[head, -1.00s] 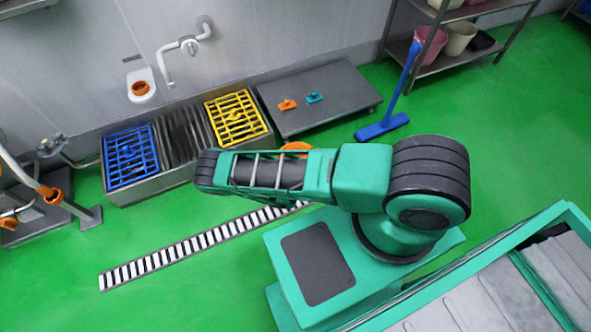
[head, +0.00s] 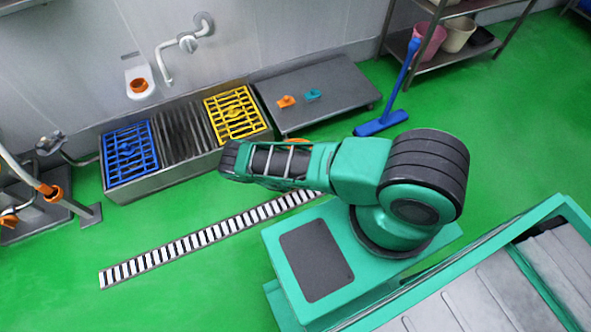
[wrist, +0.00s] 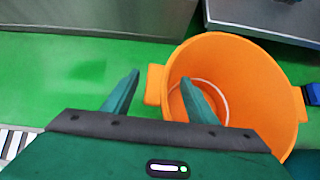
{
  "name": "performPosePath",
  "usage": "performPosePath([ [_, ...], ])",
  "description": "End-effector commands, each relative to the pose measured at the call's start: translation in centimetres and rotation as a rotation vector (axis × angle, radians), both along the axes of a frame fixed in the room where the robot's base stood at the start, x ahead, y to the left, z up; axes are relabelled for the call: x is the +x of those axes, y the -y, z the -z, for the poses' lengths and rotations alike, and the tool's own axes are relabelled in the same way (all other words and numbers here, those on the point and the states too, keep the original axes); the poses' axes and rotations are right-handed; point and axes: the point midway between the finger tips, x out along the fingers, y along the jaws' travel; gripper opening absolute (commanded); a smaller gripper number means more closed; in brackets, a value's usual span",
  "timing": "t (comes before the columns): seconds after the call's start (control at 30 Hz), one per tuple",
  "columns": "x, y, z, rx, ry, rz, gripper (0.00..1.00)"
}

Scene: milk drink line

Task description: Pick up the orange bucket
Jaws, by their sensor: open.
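The orange bucket (wrist: 255,75) stands on the green floor at the right of the wrist view, open end up, with a lug on its left rim. In the head view only a small orange bit of it (head: 298,141) shows behind my arm. My gripper (wrist: 160,76) is open in the wrist view. Its right finger overlaps the bucket's opening, and its left finger is over the floor outside the rim. The rim's left side with the lug lies between the fingers in the picture. I cannot tell their height over the rim. The head view hides the gripper.
A steel sink with a blue grate (head: 130,153) and a yellow grate (head: 236,113) runs along the wall. Beside it is a low grey platform (head: 335,105) holding small orange and teal items. A blue squeegee (head: 382,123) leans near a shelf. Green floor is open around the striped drain.

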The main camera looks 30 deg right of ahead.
Motion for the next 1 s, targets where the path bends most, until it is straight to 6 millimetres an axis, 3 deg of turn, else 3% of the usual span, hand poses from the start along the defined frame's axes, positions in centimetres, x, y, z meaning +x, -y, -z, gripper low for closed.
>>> performPosePath([
  [0.27,0.1,-0.1,0.1,0.001,0.000,0.000,0.50],
  [0.47,0.1,-0.1,0.1,0.001,0.000,0.000,0.02],
  [0.5,0.1,-0.1,0.1,0.001,0.000,0.000,0.00],
  [1.0,0.3,-0.2,-1.0,0.000,0.002,-0.001,0.00],
])
